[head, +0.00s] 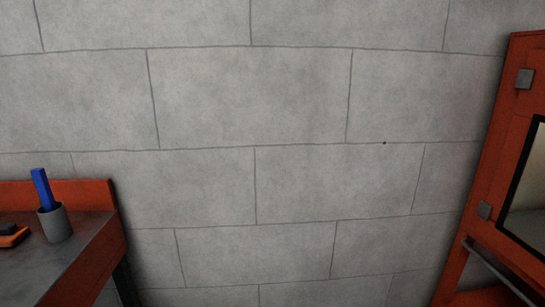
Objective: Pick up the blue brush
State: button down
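A blue stick-like object (42,188), which looks like the blue brush, stands in a grey cup (55,223) at the left of the head view. It leans slightly to the left, and its lower part is hidden inside the cup. The cup stands on a grey bench top (85,232) with an orange back edge. My gripper is not in view.
An orange and black object (12,237) lies left of the cup, cut off by the picture edge. An orange frame (500,130) with a dark-edged panel and a grey bar stands at the right. A grey block wall (250,100) fills the middle.

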aim_at(40, 179)
jog(key=u, duration=1.25)
jog(key=z, duration=2.95)
jog(key=u, duration=2.95)
